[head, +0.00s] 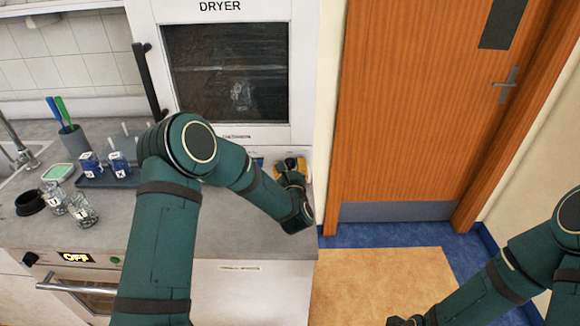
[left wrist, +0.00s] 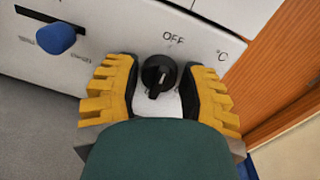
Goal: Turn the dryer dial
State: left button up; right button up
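The dryer (head: 222,70) is a white cabinet with a dark window and a DRYER label. Its black round dial (left wrist: 158,77) shows in the left wrist view, below an OFF mark with a °C mark to the right. The dial's white pointer line points downward. My left gripper (left wrist: 159,88) has yellow fingers with black pads, one on each side of the dial, with narrow gaps. It is open. In the head view this gripper (head: 291,166) is at the dryer's lower right, and the dial is hidden. My right arm is at the lower right; its fingers do not show.
A blue knob (left wrist: 56,38) sits left of the dial on the panel. The counter (head: 230,220) holds a tray (head: 105,181), glass jars (head: 80,210) and a pen cup (head: 73,140) at left. A wooden door (head: 420,110) stands right of the dryer.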

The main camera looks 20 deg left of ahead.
pick_arm(q)
grip_shut()
